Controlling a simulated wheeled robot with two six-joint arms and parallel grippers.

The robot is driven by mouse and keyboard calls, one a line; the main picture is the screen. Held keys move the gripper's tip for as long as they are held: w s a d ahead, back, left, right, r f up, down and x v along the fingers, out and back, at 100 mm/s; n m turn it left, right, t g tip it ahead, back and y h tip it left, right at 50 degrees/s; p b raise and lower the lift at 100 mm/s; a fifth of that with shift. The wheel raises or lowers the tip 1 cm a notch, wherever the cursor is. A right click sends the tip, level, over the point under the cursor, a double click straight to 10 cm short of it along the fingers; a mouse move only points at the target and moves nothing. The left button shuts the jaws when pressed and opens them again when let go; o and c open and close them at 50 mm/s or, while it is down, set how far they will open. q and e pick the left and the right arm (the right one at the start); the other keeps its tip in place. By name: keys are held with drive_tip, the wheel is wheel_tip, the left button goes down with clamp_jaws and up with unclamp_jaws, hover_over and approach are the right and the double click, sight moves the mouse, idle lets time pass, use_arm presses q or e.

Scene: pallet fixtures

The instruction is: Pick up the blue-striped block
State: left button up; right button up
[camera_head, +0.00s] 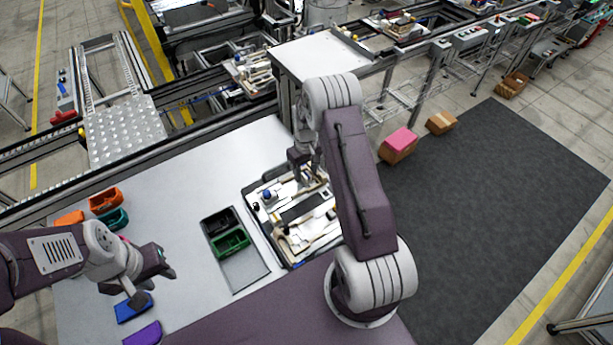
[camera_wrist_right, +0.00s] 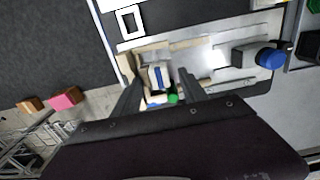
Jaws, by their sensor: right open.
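The blue-striped block (camera_wrist_right: 158,77) is a small white block with a blue stripe, in the right wrist view. It sits in the pallet fixture (camera_wrist_right: 215,62), between the two fingers of my right gripper (camera_wrist_right: 160,82) as seen in that view. The right gripper is open; I cannot tell how far above the block it is. In the head view my right gripper (camera_head: 304,168) is over the far part of the fixture tray (camera_head: 288,258), and the block is not clear there. My left gripper (camera_head: 153,287) is open and empty over the near left of the table.
Green and black bins (camera_head: 230,242) stand left of the tray. Orange bins (camera_head: 104,200) and a blue bin (camera_head: 133,309) are further left.

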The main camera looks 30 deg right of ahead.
sight(308, 175)
clamp_jaws()
drive_tip(key=shift+r, duration=0.1)
drive_tip(key=shift+r, duration=0.3)
drive_tip(key=r, duration=0.2)
drive_tip(key=r+b, duration=0.1)
drive_tip(key=shift+s+d+r+b, duration=0.15)
drive_tip(key=shift+s+r+b, duration=0.15)
drive_tip(key=shift+s+r, duration=0.1)
drive_tip(key=s+d+r+b, duration=0.2)
drive_tip(key=s+d+r, duration=0.1)
drive_tip(key=s+r, duration=0.55)
drive_tip(key=w+d+f+p, duration=0.1)
drive_tip(key=w+d+p, duration=0.2)
drive_tip(key=w+p, duration=0.3)
drive_tip(key=s+a+f+p, duration=0.2)
drive_tip(key=s+a+p, duration=0.1)
drive_tip(key=p, duration=0.8)
drive_tip(key=shift+s+a+p, duration=0.2)
drive_tip(key=shift+s+p, duration=0.2)
drive_tip(key=shift+s, duration=0.4)
